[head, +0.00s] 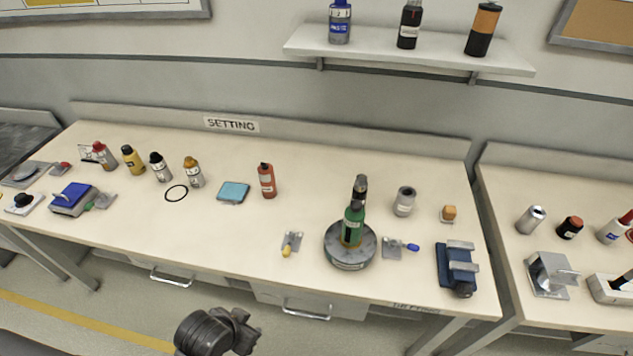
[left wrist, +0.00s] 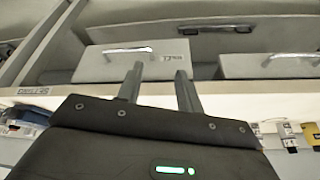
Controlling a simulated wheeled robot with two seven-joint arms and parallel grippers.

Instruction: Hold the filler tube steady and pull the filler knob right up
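A green upright tube (head: 353,222) with an amber lower part stands on a round grey base (head: 349,256) right of the middle of the table. A dark top piece (head: 360,188), which looks like the filler knob, sits at its upper end; I cannot tell how far it is raised. My left gripper (head: 246,330) is low in the head view, in front of the table edge and left of the tube, touching nothing. In the left wrist view its two fingers (left wrist: 158,88) are apart and empty. My right gripper is in neither view.
The table (head: 130,220) has clear room left of the base. Close by are a small yellow-tipped tool (head: 290,244), a blue-tipped tool (head: 400,247), a grey can (head: 404,201), a blue vise (head: 457,268) and a red bottle (head: 267,181). A drawer handle (head: 306,313) projects below the edge.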

